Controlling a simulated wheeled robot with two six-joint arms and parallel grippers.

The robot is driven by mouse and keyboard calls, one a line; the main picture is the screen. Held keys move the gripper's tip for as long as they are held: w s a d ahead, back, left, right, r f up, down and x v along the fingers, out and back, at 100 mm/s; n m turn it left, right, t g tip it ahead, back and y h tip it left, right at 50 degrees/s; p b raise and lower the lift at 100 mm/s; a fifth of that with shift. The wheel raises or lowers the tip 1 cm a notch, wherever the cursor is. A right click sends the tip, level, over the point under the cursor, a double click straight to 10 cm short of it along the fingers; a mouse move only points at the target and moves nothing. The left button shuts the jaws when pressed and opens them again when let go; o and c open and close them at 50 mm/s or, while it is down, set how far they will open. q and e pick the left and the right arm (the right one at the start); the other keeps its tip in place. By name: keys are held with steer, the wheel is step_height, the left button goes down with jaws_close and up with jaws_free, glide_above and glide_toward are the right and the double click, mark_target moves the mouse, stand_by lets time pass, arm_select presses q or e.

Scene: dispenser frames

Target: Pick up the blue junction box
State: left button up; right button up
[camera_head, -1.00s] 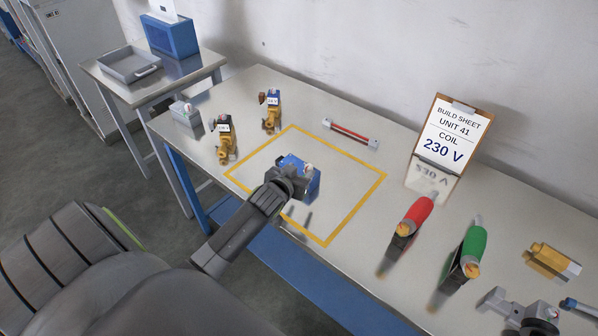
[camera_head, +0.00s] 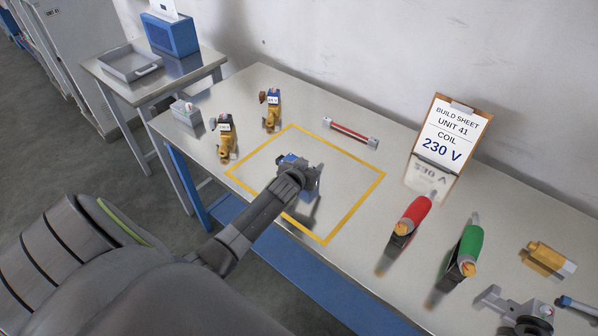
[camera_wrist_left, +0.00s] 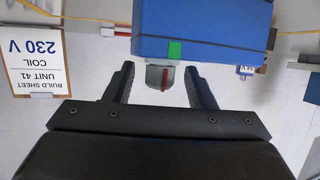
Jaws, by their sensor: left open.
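The blue junction box (camera_head: 288,158) stands inside the yellow outline on the bench, mostly hidden behind my left gripper (camera_head: 304,176) in the head view. In the left wrist view the blue box (camera_wrist_left: 205,30) fills the top middle, with a green patch on its face. A small grey fitting with a red stripe (camera_wrist_left: 160,76) sticks out from the box. My left gripper (camera_wrist_left: 159,82) is open, its two fingers on either side of this fitting with gaps showing.
Two brass valves (camera_head: 227,140) (camera_head: 272,112) and a grey box (camera_head: 186,112) stand left of the outline. A red-barred part (camera_head: 350,132) lies behind it. Red (camera_head: 412,215) and green (camera_head: 467,248) tools and a 230 V build sheet (camera_head: 449,135) are to the right.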

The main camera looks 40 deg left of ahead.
arm_select(q)
jaws_close()
steer(key=shift+r, duration=0.2)
stand_by(0.3)
